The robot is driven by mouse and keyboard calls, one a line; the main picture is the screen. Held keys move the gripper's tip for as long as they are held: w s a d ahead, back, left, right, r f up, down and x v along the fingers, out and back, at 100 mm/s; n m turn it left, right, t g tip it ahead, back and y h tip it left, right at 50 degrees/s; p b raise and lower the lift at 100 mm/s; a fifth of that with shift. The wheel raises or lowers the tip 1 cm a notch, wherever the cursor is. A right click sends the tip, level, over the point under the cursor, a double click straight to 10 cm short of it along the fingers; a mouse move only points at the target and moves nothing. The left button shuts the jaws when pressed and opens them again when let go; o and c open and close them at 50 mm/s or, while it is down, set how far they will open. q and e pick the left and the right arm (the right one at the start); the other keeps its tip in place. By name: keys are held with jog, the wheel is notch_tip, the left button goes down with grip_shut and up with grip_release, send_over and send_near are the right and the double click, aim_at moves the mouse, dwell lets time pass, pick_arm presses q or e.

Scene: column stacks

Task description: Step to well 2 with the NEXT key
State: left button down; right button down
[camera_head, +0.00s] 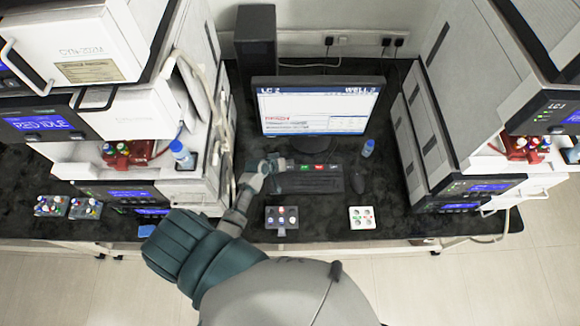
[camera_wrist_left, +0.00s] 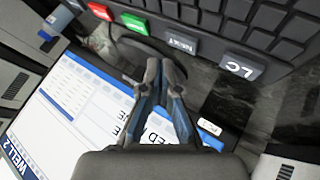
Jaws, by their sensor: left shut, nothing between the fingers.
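The NEXT key (camera_wrist_left: 180,42) is a grey key in a row along the keyboard edge, between the LC key (camera_wrist_left: 240,67) and the green key (camera_wrist_left: 133,22); a red key (camera_wrist_left: 101,11) follows. My left gripper (camera_wrist_left: 166,66) is shut and empty, its tips close to the NEXT key in the wrist view; I cannot tell whether they touch it. In the head view my left gripper (camera_head: 279,162) is at the left end of the keyboard (camera_head: 312,184), hiding keys there. The monitor (camera_head: 315,108) heading appears to read WELL 2, as in the wrist view (camera_wrist_left: 16,158). My right gripper is not in view.
A mouse (camera_head: 357,182) lies right of the keyboard, and a blue-capped bottle (camera_head: 368,148) stands behind it. A dark vial rack (camera_head: 282,217) and a white one (camera_head: 361,217) sit at the front edge. Instrument stacks (camera_head: 190,190) flank the desk.

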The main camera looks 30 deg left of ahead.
aim_at(288, 169)
pick_arm(q)
notch_tip(288, 169, up, 2)
jog(key=shift+r+p, duration=0.15)
jog(key=shift+p, duration=0.7)
jog(key=shift+r, duration=0.95)
jog(key=shift+s, duration=0.1)
dwell(0.4)
